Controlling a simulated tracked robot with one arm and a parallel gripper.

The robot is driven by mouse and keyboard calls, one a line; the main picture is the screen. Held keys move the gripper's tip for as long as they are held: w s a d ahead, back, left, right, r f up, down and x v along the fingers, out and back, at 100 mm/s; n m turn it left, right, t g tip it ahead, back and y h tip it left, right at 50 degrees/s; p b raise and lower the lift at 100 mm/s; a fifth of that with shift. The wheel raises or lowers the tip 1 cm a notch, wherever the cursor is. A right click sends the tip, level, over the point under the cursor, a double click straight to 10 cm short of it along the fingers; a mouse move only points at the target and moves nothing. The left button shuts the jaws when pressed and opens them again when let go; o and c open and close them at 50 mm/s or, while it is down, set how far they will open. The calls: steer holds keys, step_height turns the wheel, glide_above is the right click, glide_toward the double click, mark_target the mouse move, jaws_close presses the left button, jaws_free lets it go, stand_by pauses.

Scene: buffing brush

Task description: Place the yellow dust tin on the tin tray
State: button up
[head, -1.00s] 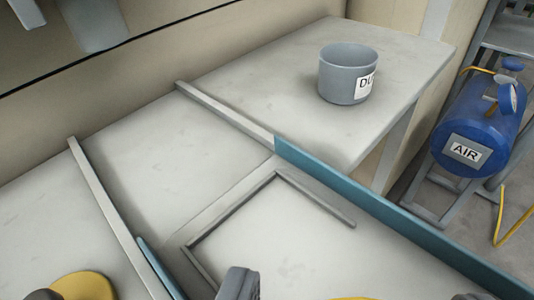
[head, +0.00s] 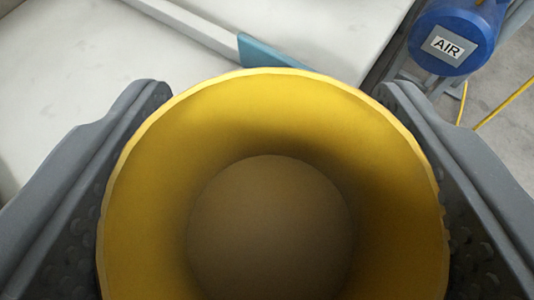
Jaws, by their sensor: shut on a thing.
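The yellow dust tin (head: 160,210) fills the lower middle of the head view, seen from above into its open mouth. Its inside is yellow and its round floor looks brownish and empty. My gripper (head: 272,190) is shut on the tin, with one grey finger against its left side and one against its right side. The tin hides most of what lies below it. I cannot make out the tin tray in this view.
A pale bench top (head: 90,90) lies behind and left of the tin. A teal strip (head: 265,55) and a pale divider run along it. A blue tank labelled AIR (head: 455,40) stands at the upper right, with a yellow hose (head: 505,105) on the grey floor.

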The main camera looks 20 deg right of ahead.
steer(key=shift+f, duration=0.5)
steer(key=shift+r, duration=0.1)
steer(key=o, duration=1.1)
steer(key=shift+c, duration=0.2)
steer(key=shift+s+r, duration=0.1)
steer(key=shift+s, duration=0.05)
steer(key=p+v, duration=0.2)
steer(key=v, duration=0.9)
steer(key=shift+s, duration=0.35)
